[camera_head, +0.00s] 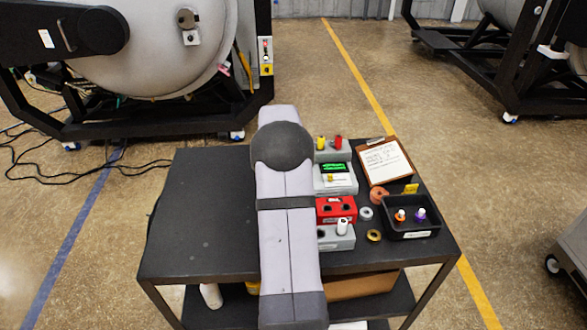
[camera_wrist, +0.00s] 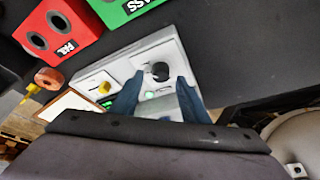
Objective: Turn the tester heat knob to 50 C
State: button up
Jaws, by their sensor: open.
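The tester (camera_wrist: 128,68) is a light grey box, tilted in the wrist view, with a black round knob (camera_wrist: 160,72) on its panel. A yellow knob (camera_wrist: 104,87) and a lit green display (camera_wrist: 107,103) sit farther left on it. In the head view the tester (camera_head: 345,187) shows beside my arm, which hides its left part and the black knob. My gripper (camera_wrist: 160,80) is open, with its blue fingertips on either side of the black knob. I cannot tell whether they touch it. The knob's scale is too small to read.
A red box (camera_wrist: 60,22) marked FAIL and a green box (camera_wrist: 122,9) marked PASS stand near the tester. On the cart (camera_head: 205,215) are also a black tray (camera_head: 412,235), a clipboard (camera_head: 385,160) and tape rolls (camera_head: 366,213). The cart's left part is clear.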

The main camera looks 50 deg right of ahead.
jog(key=shift+w+d+f, duration=0.1)
jog(key=shift+d+f, duration=0.15)
jog(key=shift+f, duration=0.4)
jog(key=shift+c, duration=0.2)
grip_shut()
